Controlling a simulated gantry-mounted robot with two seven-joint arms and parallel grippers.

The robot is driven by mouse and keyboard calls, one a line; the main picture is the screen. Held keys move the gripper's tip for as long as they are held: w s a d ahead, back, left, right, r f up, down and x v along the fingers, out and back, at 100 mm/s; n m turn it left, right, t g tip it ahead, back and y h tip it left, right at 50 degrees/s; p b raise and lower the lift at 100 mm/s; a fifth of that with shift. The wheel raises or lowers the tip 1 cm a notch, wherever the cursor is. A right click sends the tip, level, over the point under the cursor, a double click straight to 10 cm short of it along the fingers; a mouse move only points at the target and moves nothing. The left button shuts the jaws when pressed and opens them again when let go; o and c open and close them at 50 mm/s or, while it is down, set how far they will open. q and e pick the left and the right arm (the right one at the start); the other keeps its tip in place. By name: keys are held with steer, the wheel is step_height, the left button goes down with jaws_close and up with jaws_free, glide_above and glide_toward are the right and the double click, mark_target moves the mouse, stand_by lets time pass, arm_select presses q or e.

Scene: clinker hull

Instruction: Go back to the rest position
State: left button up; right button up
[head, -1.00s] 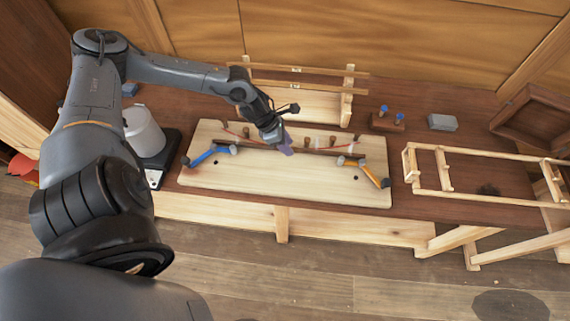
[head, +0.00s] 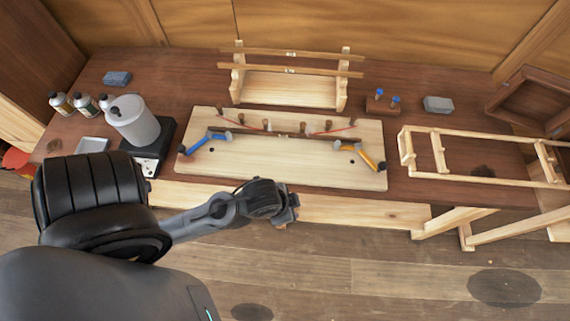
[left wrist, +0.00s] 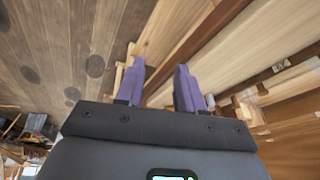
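My left arm comes in from the left in the head view and ends low, in front of the bench's front edge. My left gripper (head: 291,207) is small and seen from behind there, clear of the board. In the left wrist view the left gripper (left wrist: 158,88) shows two purple fingers spread apart with nothing between them. My right gripper is in neither view.
The brown bench (head: 440,190) carries a pale board (head: 290,172) with a blue-handled tool (head: 199,145) and an orange-handled tool (head: 371,158). A wooden rack (head: 290,90) stands behind. A white pot (head: 135,125) is at left. A slatted frame (head: 470,170) is at right.

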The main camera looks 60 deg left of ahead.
arm_select(q)
steer(key=shift+s+n+g, duration=0.3)
steer(key=shift+s+n, duration=0.4)
steer(key=shift+r, duration=0.1)
